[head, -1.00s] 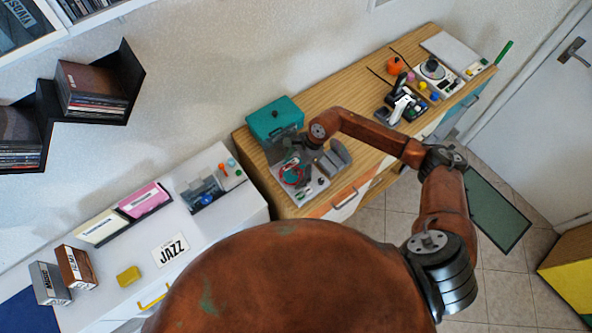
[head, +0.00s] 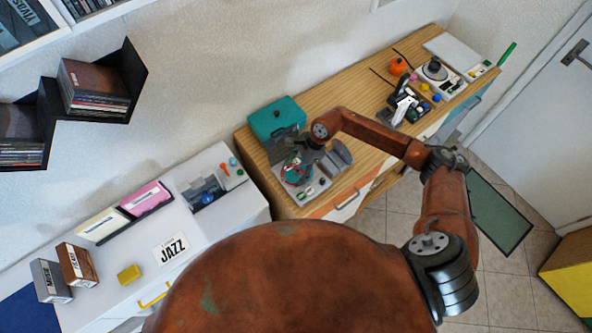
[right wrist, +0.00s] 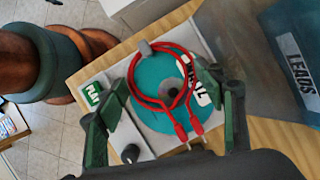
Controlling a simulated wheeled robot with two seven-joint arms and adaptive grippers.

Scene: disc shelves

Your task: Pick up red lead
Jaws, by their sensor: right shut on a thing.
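The red lead (right wrist: 168,85) is a coiled red cable with two plugs, lying over a teal disc (right wrist: 152,112) on a light player in the right wrist view. In the head view the lead (head: 292,178) is small and partly covered by my right gripper (head: 300,163). In the right wrist view, the dark green fingers of that gripper (right wrist: 175,102) stand on either side of the lead and are shut on it. The exact contact points are hard to see. A grey tie sits on the coil's far edge. My left gripper is out of view.
A teal box (head: 277,119) stands behind the player; its label reads LEADS in the right wrist view (right wrist: 299,66). Other gear (head: 405,105) stands further right on the wooden cabinet (head: 350,98). A white cabinet (head: 215,235) is at the left.

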